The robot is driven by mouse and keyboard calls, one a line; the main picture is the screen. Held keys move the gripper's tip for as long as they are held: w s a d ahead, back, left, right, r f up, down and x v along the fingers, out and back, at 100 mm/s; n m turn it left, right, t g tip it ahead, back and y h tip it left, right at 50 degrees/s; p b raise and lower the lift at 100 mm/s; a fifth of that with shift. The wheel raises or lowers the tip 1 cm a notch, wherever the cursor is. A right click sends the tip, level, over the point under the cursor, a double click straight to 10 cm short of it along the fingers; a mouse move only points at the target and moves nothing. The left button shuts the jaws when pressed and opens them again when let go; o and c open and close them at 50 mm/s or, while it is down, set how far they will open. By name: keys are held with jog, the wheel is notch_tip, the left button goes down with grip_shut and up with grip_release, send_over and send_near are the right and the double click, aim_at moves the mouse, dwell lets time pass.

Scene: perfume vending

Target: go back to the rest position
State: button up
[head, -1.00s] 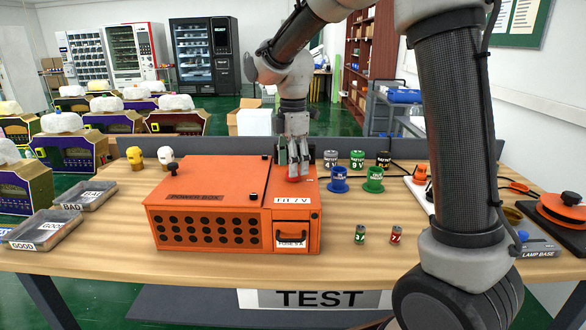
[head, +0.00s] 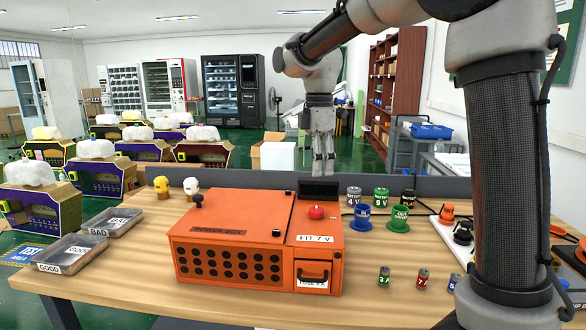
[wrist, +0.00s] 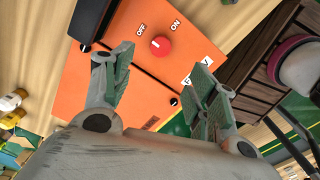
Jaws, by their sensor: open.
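My gripper (head: 323,172) hangs fingers down above the back right part of the orange power box (head: 225,217) in the head view. In the wrist view its two green-padded fingers (wrist: 160,88) are spread apart with nothing between them. The red knob (head: 316,212) on the box top is free of the fingers. It also shows in the wrist view (wrist: 160,45), between OFF and ON markings.
Batteries (head: 354,196) and blue and green holders (head: 398,217) stand right of the box. GOOD (head: 72,262) and BAD (head: 115,231) trays lie left. More small batteries (head: 384,277) stand in front. Open air surrounds the raised gripper.

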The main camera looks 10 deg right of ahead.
jog(key=s+d+f+m+t, duration=0.1)
jog(key=s+d+m, duration=0.4)
jog(key=s, duration=0.4)
jog(key=s+d+f+m+t, duration=0.1)
jog(key=s+d+m+t, duration=0.1)
jog(key=s+d+m, duration=0.3)
jog(key=s+d+f+m+t, duration=0.1)
jog(key=s+d+m, duration=0.4)
jog(key=s+m, duration=0.3)
jog(key=s, duration=0.4)
jog(key=shift+s+f, duration=0.25)
jog(key=shift+s, duration=0.05)
jog(key=shift+o, duration=0.4)
